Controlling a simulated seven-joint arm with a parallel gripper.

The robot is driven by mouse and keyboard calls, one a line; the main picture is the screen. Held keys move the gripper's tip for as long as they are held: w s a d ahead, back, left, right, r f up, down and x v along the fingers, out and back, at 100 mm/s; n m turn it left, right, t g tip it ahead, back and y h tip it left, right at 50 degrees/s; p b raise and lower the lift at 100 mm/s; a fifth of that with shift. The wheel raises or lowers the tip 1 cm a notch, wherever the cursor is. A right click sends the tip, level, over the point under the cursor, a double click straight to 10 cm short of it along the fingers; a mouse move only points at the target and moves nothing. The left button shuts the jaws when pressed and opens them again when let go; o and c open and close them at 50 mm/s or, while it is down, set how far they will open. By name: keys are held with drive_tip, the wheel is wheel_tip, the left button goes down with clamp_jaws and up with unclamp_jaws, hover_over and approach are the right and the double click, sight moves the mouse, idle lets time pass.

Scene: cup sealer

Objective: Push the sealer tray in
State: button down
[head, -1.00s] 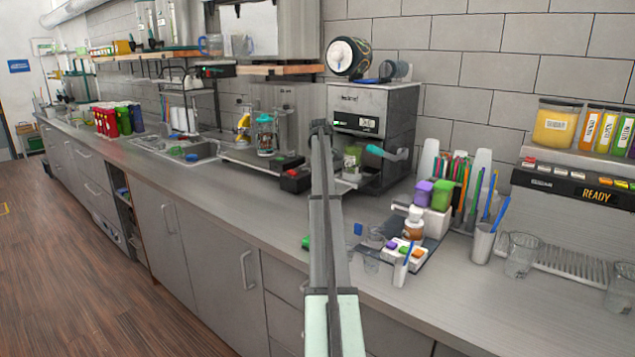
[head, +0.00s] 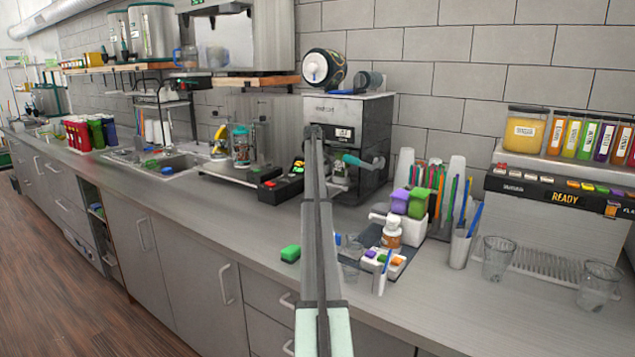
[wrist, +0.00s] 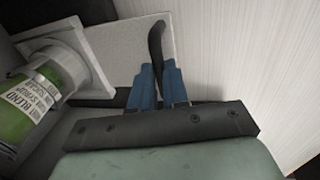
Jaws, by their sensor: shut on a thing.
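The cup sealer (head: 373,125) is a grey box-shaped machine with a small lit screen and a teal-ended lever (head: 357,160), standing against the back wall. In the wrist view a cup (wrist: 38,95) with green contents and a white label sits in a square, light grey holder (wrist: 98,62), which appears to be the sealer tray. My gripper (wrist: 158,68) has blue fingers and is shut on a dark curved bar (wrist: 156,38), apparently the tray handle, beside a pale plate. In the head view my arm hides the gripper and part of the sealer's front.
A black box with coloured buttons (head: 279,186) stands left of the sealer. To the right are a bottle (head: 391,233), a pen cup (head: 460,248) and clear glasses (head: 497,258). The front counter strip is mostly clear.

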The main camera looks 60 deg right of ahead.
drive_tip(key=c, duration=1.4)
unclamp_jaws()
drive_tip(key=shift+d, duration=0.4)
drive_tip(key=shift+o, duration=1.4)
drive_tip(key=shift+a, duration=0.15)
wheel_tip(320, 180, up, 14)
drive_tip(key=a, duration=0.2)
drive_tip(key=shift+a+f, duration=0.2)
drive_tip(key=shift+a, duration=0.15)
